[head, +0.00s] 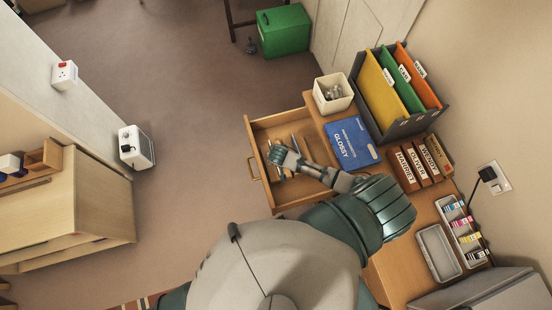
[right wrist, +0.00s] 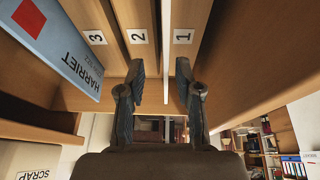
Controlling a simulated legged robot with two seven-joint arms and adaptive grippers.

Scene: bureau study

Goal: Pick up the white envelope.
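I cannot make out the white envelope for sure in either view. In the right wrist view my right gripper (right wrist: 166,92) has its two dark fingers apart. A thin pale strip (right wrist: 166,25) runs edge-on in the gap between them; I cannot tell whether it is the envelope's edge. No contact with the fingers shows. In the head view an arm that I take for my right one reaches from the right over the open wooden drawer (head: 255,133), with its hand (head: 278,158) over the drawer's interior. My left gripper is not in view.
The right wrist view shows wooden dividers numbered 1, 2 and 3, a blue HARRIET piece (right wrist: 55,45) and a SCRAP label (right wrist: 33,175). On the desk are a blue GLOSSY pack (head: 352,143), a file rack (head: 400,125) and a grey tray (head: 438,252). Floor left of the drawer is clear.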

